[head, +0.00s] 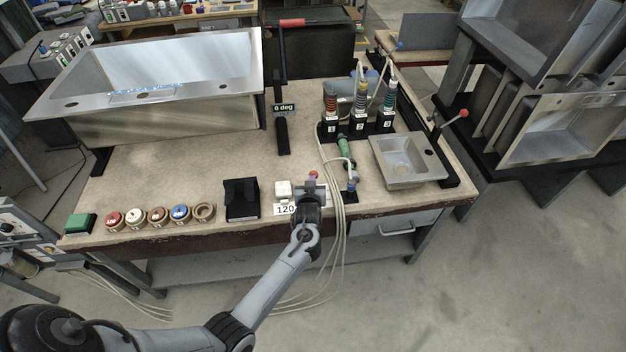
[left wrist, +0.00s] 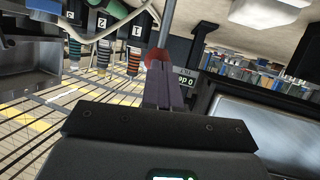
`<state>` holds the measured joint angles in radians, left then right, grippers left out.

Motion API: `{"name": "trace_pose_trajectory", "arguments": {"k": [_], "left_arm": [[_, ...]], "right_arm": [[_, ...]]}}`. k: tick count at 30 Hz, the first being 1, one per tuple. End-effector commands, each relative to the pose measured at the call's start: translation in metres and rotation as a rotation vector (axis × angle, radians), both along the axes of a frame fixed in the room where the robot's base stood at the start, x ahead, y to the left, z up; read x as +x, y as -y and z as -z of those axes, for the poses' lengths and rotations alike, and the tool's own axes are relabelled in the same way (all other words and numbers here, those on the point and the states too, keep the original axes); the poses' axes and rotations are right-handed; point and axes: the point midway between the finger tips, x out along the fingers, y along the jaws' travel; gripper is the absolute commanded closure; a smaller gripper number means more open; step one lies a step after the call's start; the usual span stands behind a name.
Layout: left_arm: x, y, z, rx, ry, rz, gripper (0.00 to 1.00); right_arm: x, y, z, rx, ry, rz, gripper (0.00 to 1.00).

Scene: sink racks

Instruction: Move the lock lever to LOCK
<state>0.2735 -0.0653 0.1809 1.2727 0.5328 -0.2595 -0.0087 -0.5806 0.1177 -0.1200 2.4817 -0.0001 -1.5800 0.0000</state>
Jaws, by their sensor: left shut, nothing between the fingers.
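My left gripper (head: 311,188) is over the front edge of the workbench, right of the white button and the "120" readout. Its fingers (left wrist: 163,88) are shut and empty. A red knob (left wrist: 158,57) on a thin metal rod is right at the fingertips in the left wrist view; I cannot tell whether they touch. In the head view the red knob (head: 313,174) shows just beyond the gripper, its rod mostly hidden. Another lever with a red ball (head: 463,113) stands at the bench's right edge. No LOCK marking is legible. My right gripper is not in view.
A large steel sink (head: 170,80) sits at the bench's back left, a small basin (head: 408,160) at the right. A black post (head: 282,135) bears a "0 deg" sign. Numbered connectors (head: 358,122), cables (head: 338,215), a black box (head: 242,199) and several round buttons (head: 157,215) are around.

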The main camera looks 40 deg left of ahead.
Motion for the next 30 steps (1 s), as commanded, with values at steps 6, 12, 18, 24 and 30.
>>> {"name": "trace_pose_trajectory", "arguments": {"k": [6, 12, 18, 24, 30], "left_arm": [[0.013, -0.015, -0.006, -0.121, -0.100, -0.002, 1.00], [0.019, -0.023, -0.003, -0.139, -0.117, -0.001, 1.00], [0.023, -0.027, -0.002, -0.137, -0.117, -0.001, 1.00], [0.023, -0.029, -0.001, -0.136, -0.117, 0.000, 1.00], [0.023, -0.029, -0.001, -0.136, -0.117, 0.000, 1.00]], "right_arm": [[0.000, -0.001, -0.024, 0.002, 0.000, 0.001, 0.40], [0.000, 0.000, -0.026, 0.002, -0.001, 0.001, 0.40], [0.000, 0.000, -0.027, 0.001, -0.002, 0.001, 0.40], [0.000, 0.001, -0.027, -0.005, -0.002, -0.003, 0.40], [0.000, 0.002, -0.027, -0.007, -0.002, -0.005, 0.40]]}}
